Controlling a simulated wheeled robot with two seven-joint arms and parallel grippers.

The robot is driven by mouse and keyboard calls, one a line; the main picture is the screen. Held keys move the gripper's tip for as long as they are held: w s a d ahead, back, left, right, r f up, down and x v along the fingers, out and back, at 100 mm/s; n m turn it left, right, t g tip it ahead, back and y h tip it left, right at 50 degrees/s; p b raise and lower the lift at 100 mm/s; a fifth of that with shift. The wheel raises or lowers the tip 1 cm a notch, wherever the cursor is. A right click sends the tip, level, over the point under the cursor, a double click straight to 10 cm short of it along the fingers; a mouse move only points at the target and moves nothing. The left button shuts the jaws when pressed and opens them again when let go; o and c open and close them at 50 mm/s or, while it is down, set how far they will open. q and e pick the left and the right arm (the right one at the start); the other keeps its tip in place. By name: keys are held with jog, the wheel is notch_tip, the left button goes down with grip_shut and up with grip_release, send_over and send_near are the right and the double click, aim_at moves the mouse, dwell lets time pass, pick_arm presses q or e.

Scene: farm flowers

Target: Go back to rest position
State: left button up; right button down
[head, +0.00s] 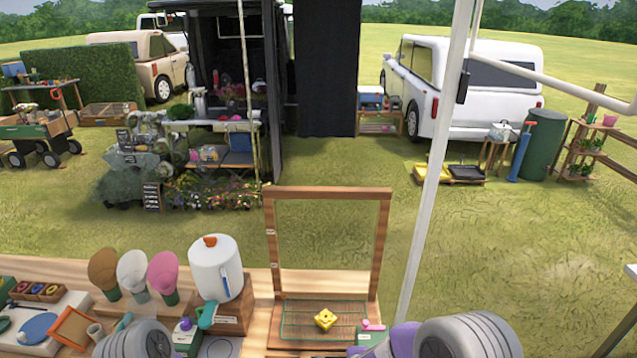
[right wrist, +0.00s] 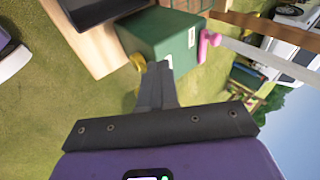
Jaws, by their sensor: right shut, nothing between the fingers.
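My right gripper (right wrist: 158,75) shows in the right wrist view with its dark fingers together and nothing between them. Its fingertips appear in front of a green box (right wrist: 175,42) and close to a small yellow object (right wrist: 138,61); I cannot tell whether they touch. In the head view my ribbed grey right arm and a purple part of it are at the bottom right, with the fingers hidden. My ribbed grey left arm is at the bottom left, and its gripper is not visible.
The wooden table (head: 255,284) holds a white canister (head: 215,272), several brush-like cones, a wooden frame (head: 328,192) and a yellow flower-shaped piece (head: 325,319). A pink object (head: 373,326) lies right of it. A white pole (head: 432,190) rises near my right arm. Grass lies beyond.

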jog(key=s+d+f+n+g+y+b, duration=0.1)
jog(key=s+f+n+y+b, duration=0.2)
jog(key=f, duration=0.6)
jog(key=s+f+n+g+b, duration=0.2)
jog(key=s+f+n, duration=0.3)
jog(key=f, duration=0.3)
jog(key=s+a+f+n+g+y+b, duration=0.2)
jog(key=s+f+n, duration=0.6)
jog(key=s, duration=0.4)
jog(key=f+g+y+b, duration=0.1)
jog(key=b, duration=0.1)
jog(key=shift+s+a+f+g+y+b, duration=0.15)
jog(key=shift+a+f+g+y+b, duration=0.15)
jog(key=shift+f+y, duration=0.1)
